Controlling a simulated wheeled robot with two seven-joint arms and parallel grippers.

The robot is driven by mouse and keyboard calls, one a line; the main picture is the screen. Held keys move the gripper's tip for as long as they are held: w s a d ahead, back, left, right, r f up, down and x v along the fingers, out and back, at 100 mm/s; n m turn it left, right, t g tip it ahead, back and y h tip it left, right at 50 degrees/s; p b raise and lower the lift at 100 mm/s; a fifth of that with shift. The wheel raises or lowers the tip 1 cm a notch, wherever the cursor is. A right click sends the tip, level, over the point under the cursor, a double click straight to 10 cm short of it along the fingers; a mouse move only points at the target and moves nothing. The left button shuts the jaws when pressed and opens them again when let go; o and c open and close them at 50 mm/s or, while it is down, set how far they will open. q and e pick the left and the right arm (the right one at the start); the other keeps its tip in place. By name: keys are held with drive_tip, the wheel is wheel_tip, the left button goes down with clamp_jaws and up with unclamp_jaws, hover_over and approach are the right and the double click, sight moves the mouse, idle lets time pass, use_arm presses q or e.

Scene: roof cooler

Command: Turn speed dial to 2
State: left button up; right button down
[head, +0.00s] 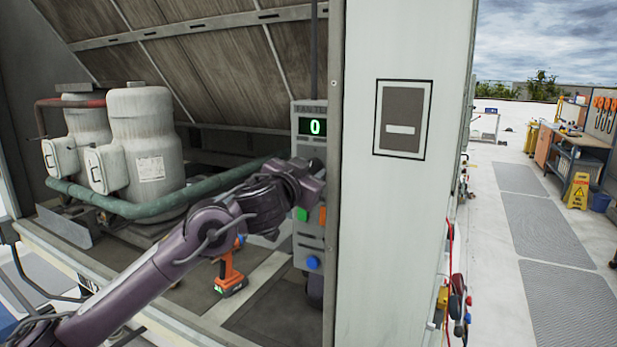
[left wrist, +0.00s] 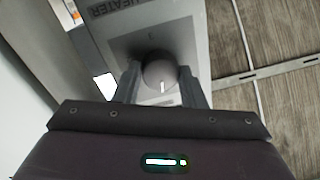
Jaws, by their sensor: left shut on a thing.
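The control panel (head: 308,245) is a narrow grey upright plate on the cooler's frame. Its green display (head: 314,127) reads 0. My left gripper (head: 312,178) is at the panel just below the display, and it hides the dial in the head view. In the left wrist view the speed dial (left wrist: 160,72) is a round grey knob with a white mark pointing toward the gripper's body. The fingers of my left gripper (left wrist: 160,84) are on both sides of the dial, shut on it. My right gripper is not in view.
Below the gripper the panel has a green button (head: 302,214), an orange one and a blue knob (head: 313,262). An orange drill (head: 231,272) stands on the cooler floor. White tanks (head: 142,140) and a green pipe lie left. A white wall (head: 405,220) stands right of the panel.

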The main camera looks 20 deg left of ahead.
use_arm(q)
drive_tip(key=m+b, duration=0.1)
drive_tip(key=m, duration=0.1)
drive_tip(key=m+b, duration=0.2)
drive_tip(key=m, duration=0.1)
drive_tip(key=shift+f+m+b, duration=0.25)
drive_tip(key=shift+m+b, duration=0.05)
drive_tip(key=shift+b, duration=0.05)
drive_tip(key=m+b, duration=0.1)
drive_tip(key=m, duration=0.2)
drive_tip(key=m+h+b, duration=0.1)
drive_tip(key=m+b, duration=0.1)
drive_tip(key=m, duration=0.1)
drive_tip(key=shift+a+m+t, duration=0.1)
drive_tip(key=shift+m+t, duration=0.2)
drive_tip(key=shift+m, duration=0.1)
drive_tip(key=m+b, duration=0.2)
drive_tip(key=m, duration=0.3)
drive_tip(key=shift+m+h, duration=0.3)
drive_tip(key=shift+m, duration=0.1)
drive_tip(key=m, duration=0.4)
drive_tip(key=shift+h+b, duration=0.3)
drive_tip(key=shift+b, duration=0.1)
drive_tip(key=shift+m, duration=0.5)
drive_tip(key=o, duration=0.7)
drive_tip(key=shift+a, duration=0.1)
